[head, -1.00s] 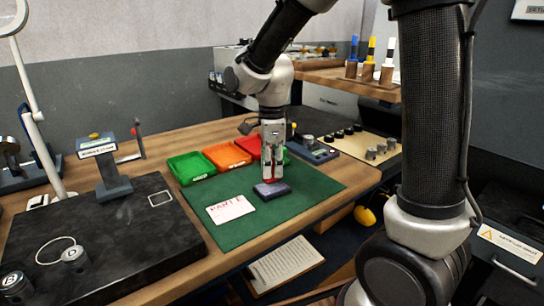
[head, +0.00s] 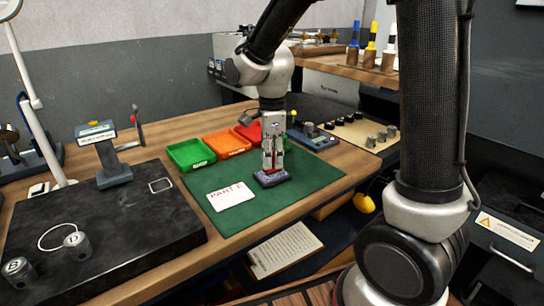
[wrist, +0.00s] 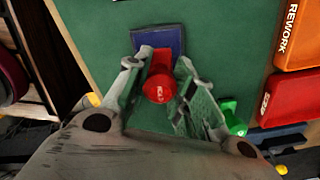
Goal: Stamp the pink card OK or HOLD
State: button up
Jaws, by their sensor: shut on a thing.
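My gripper (head: 271,165) is shut on a red stamp. In the wrist view the stamp's round red knob (wrist: 160,88) sits between the fingers. The stamp is at the dark blue ink pad (wrist: 165,38), which lies on the green mat; the pad also shows in the head view (head: 270,180). I cannot tell whether the stamp's face touches the pad. A green stamp (wrist: 233,118) stands to the right of my gripper in the wrist view.
Green (head: 190,155), orange (head: 226,143) and red trays line the mat's back edge. A black slab (head: 110,235) with metal cylinders and a small display stand (head: 112,165) are at left. A clipboard (head: 285,250) is below the table edge. The mat's right side is clear.

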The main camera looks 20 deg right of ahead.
jog(key=shift+f, duration=0.55)
dwell(1.1)
jog(key=shift+r, duration=3.55)
jog(key=shift+a+f, duration=0.1)
